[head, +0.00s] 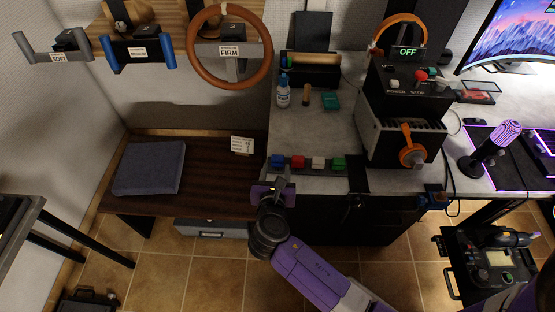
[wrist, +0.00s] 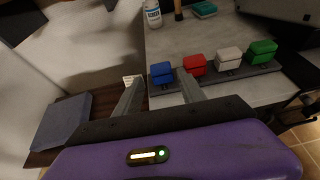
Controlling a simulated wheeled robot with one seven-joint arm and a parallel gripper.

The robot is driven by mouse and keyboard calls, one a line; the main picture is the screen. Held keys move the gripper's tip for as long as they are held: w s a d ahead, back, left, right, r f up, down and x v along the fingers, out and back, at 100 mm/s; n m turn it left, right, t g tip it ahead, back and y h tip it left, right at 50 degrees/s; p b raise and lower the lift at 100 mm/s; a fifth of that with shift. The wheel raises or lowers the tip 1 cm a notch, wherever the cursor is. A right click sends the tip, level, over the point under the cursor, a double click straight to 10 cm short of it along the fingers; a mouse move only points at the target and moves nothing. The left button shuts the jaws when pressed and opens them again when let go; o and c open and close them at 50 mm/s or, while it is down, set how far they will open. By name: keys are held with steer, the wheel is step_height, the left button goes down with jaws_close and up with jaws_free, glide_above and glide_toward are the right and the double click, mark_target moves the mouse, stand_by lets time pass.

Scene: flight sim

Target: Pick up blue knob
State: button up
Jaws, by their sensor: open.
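The blue knob (head: 278,161) is the leftmost of a row of coloured knobs near the front left edge of the grey desk. In the wrist view the blue knob (wrist: 161,73) is a blue block at the left end of a dark strip. My gripper (head: 275,185) is just in front of the desk edge, below the blue knob in the head view. In the wrist view my gripper's fingers (wrist: 160,92) are apart with nothing between them. The knob lies beyond the fingertips, roughly between their lines, and apart from them.
A red knob (head: 298,162), a white knob (head: 318,163) and a green knob (head: 338,163) sit to the right on the same strip. A bottle (head: 283,92) stands behind. A dark control box (head: 403,95) is at right. A brown bench (head: 205,175) with a cushion (head: 150,167) lies left.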

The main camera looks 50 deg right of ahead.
mark_target(277, 161)
steer(key=x, duration=0.7)
steer(key=shift+w+d+f, duration=0.1)
steer(key=shift+d+f, duration=0.1)
jaws_close()
